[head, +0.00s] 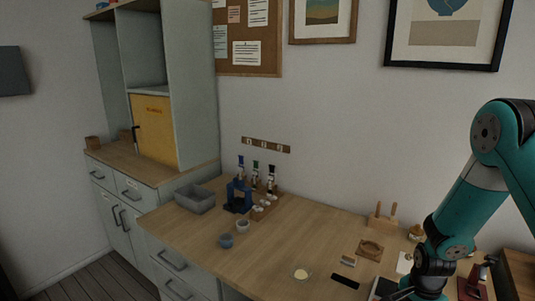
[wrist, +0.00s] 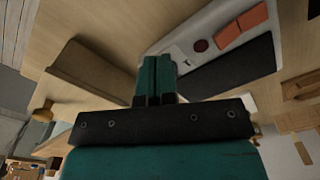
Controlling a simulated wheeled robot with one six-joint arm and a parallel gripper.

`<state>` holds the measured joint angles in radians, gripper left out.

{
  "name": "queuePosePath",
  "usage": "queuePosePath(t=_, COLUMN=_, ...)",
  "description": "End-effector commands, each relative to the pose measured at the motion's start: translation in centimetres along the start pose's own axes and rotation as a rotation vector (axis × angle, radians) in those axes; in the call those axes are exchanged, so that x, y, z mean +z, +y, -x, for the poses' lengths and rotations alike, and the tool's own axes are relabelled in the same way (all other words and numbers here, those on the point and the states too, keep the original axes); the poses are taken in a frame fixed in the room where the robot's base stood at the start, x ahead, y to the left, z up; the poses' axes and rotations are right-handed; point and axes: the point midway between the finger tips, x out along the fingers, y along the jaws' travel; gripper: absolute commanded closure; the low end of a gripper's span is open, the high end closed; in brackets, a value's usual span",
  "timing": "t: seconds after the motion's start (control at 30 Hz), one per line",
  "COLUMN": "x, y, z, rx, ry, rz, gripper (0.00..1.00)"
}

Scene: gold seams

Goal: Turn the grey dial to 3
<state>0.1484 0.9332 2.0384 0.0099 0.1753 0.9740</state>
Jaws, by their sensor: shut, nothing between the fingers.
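I cannot make out the grey dial in either view; it may be hidden behind my gripper. In the wrist view my gripper (wrist: 155,64) has its two teal fingers together, with nothing between them. They point at a pale panel (wrist: 178,48) that carries a dark red round button (wrist: 201,45) and orange squares (wrist: 252,17). I cannot tell whether the fingertips touch the panel. In the head view my gripper (head: 402,293) is low at the bottom right, over the worktop and partly cut off.
The wooden worktop (head: 300,235) has clear room at its middle. A black strip (head: 345,281) and a wooden tray (head: 369,250) lie left of my arm. A peg stand (head: 381,217) is behind. A dark red object (head: 470,285) stands right. A grey bin (head: 195,198) is far left.

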Motion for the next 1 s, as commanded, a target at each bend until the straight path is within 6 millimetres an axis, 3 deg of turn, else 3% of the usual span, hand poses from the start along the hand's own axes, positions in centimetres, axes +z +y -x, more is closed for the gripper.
queuePosePath(t=0.03, x=0.4, y=-0.8, z=-1.0, rx=-0.017, ry=-0.007, rz=0.014, gripper=1.0)
queuePosePath(t=0.73, x=0.9, y=-1.3, z=-1.4, rx=-0.012, ry=-0.01, rz=0.019, gripper=1.0)
queuePosePath(t=0.87, x=1.0, y=-1.2, z=-0.9, rx=-0.013, ry=-0.009, rz=0.019, gripper=1.0)
queuePosePath(t=1.0, x=1.1, y=-1.0, z=0.8, rx=-0.013, ry=-0.01, rz=0.018, gripper=1.0)
